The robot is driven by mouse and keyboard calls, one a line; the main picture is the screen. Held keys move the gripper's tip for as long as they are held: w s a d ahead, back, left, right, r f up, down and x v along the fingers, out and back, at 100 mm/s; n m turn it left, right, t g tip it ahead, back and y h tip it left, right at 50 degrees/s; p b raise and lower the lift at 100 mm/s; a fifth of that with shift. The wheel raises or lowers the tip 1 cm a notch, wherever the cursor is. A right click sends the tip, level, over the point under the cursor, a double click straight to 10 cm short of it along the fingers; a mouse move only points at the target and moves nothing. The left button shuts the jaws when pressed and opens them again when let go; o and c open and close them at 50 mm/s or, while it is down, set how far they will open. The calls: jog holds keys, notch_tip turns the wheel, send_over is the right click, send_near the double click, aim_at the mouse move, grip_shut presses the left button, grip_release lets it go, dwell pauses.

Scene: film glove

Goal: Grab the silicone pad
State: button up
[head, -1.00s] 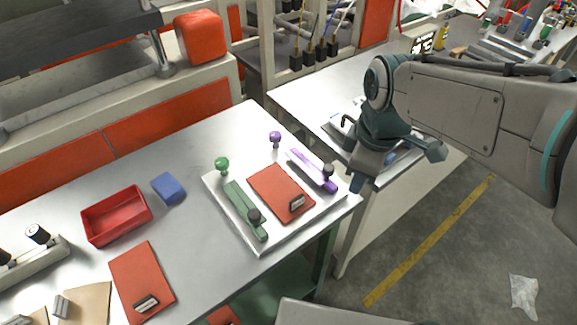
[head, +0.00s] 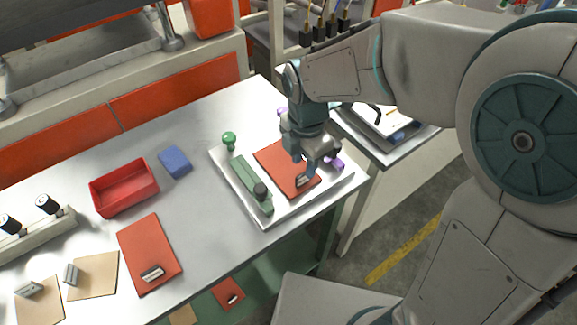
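A flat red-orange pad (head: 275,160), likely the silicone pad, lies on a white tray (head: 233,190) between a green bar tool (head: 247,178) and a purple one. A small grey block-like grip (head: 304,181) sits on the pad's near right part. My gripper (head: 316,168) points down over that part, close to the grip, and its fingers look apart. I cannot tell whether it touches. My gripper and arm hide part of the pad's right side and most of the purple tool (head: 337,163). A similar red pad (head: 148,250) with a grey grip lies on the table at left.
The tray stands near the right edge of the grey metal table (head: 207,220). A red open box (head: 124,190) and a blue block (head: 174,161) stand left of it. Tan pads (head: 95,272) lie at the front left. A green-knobbed piece (head: 229,140) rises at the tray's far corner.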

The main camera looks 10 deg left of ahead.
aim_at(303, 174)
jog(key=shift+w+f+p, duration=0.2)
jog(key=shift+w+f, duration=0.05)
jog(key=shift+f, duration=1.35)
jog(key=shift+w+f+p, duration=0.15)
jog(key=shift+w+f, duration=0.05)
jog(key=shift+f, duration=1.35)
grip_shut()
